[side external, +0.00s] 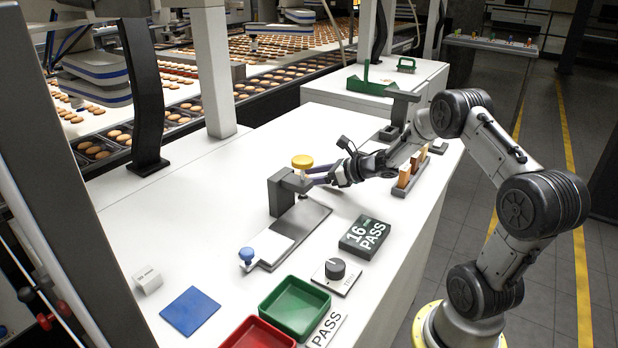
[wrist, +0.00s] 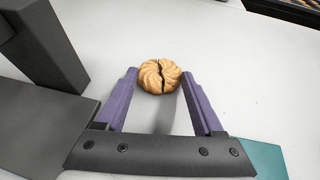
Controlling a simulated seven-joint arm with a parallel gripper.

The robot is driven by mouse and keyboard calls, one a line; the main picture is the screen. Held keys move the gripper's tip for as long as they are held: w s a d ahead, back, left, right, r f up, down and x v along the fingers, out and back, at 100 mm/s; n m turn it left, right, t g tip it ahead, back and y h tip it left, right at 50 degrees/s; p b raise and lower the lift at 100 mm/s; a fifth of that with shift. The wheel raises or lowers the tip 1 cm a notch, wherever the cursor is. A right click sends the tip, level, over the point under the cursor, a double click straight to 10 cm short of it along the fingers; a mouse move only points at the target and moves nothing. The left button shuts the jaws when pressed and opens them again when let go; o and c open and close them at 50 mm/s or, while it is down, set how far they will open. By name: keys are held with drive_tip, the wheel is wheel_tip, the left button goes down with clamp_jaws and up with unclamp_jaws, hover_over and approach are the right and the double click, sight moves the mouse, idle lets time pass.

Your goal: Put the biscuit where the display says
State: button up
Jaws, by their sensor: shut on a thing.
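A round, swirled golden biscuit (wrist: 159,76) sits between the purple fingertips of my gripper (wrist: 159,78) in the wrist view. A dark, crack-like line runs across its top. The dark display (side external: 364,237) reads "16" and "PASS". An empty green tray (side external: 294,308) has a "PASS" label (side external: 326,328) next to it. A red tray (side external: 258,334) is partly cut off by the frame edge.
A knob box (side external: 336,277) stands between display and green tray. A blue square (side external: 190,311), a small white block (side external: 147,279) and a blue knob (side external: 247,256) are at the left. A rack of upright orange-brown pieces (side external: 405,176) is behind the gripper.

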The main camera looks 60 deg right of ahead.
drive_tip(key=shift+f, duration=0.2)
drive_tip(key=o, duration=0.8)
